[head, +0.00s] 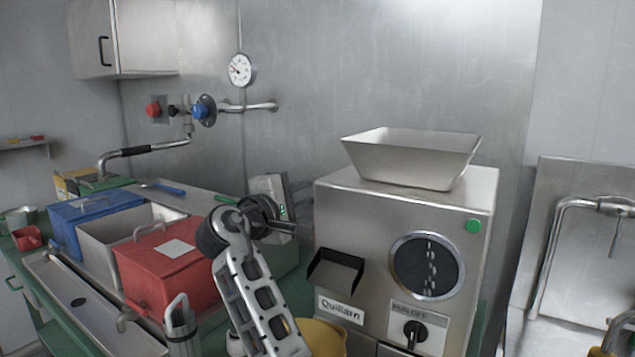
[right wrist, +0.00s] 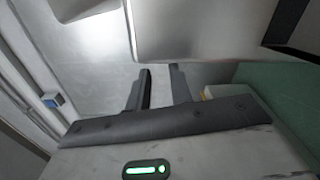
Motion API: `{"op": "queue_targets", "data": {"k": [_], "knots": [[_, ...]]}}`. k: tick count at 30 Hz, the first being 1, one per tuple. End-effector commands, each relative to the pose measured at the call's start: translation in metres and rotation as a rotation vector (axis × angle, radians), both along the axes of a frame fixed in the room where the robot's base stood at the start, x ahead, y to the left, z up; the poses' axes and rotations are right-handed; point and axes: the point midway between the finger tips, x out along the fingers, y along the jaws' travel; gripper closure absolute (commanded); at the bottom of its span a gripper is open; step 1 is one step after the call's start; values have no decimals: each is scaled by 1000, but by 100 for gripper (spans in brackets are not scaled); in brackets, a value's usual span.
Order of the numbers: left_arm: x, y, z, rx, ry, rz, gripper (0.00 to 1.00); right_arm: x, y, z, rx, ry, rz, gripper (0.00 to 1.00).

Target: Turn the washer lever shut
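A chrome spout on a bent pipe with a thin handle hanging from it (head: 615,225) stands at the far right in the head view. A wall tap with a blue valve knob (head: 201,110) and a red one (head: 153,109) is at the upper left. I cannot tell which of these carries the washer lever. My right gripper (right wrist: 160,75) is left of the steel grinder, well away from both fittings. Its two dark fingers stand apart with nothing between them. My left gripper is not in view.
The steel grinder (head: 340,215) with its hopper (head: 400,160) stands right of my right arm. A blue box (head: 95,215), an open steel bin (head: 105,230) and a red box (head: 170,270) fill the left counter. A yellow bowl (head: 322,338) is low in the middle.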

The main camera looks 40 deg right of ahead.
Motion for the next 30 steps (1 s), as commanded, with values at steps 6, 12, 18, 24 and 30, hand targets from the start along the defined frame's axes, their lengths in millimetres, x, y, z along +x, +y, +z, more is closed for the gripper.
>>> {"op": "queue_targets", "data": {"k": [6, 12, 18, 24, 30], "knots": [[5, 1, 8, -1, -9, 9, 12, 11, -38, 2, -1, 2, -1, 78], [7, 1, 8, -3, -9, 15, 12, 16, -53, 1, 0, 0, 0, 78], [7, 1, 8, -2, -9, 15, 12, 16, -56, 0, 0, -1, 2, 78], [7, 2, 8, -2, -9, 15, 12, 16, -55, 0, 0, -1, 1, 100], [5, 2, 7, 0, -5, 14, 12, 16, -56, 0, 0, 0, -2, 100]]}}
